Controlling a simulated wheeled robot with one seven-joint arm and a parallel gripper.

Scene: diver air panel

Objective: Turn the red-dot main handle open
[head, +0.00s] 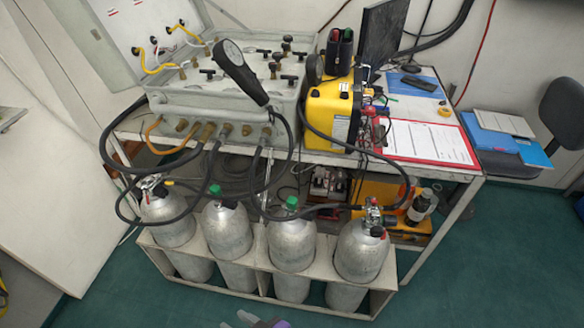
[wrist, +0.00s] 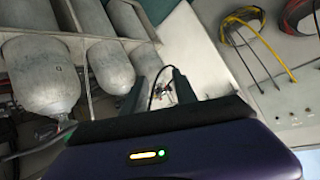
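The air panel (head: 225,112) is a grey box with an open lid on the table at the upper left in the head view. Several black T-shaped handles (head: 289,80) stand on its top face, and a black gauge or handset (head: 240,70) rises in front of some of them. I cannot make out a red dot on any handle, so I cannot tell which is the main one. My gripper (wrist: 158,88) is open and empty in the wrist view, its dark fingers apart. It is low in front of the cylinders, far from the panel; only its tip shows at the head view's bottom edge.
Silver cylinders (head: 228,234) stand in a rack (head: 262,272) below the table, with black hoses looping above them. A yellow case (head: 329,112) and a red clipboard (head: 425,142) are right of the panel. Green floor (head: 470,270) is free at the right.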

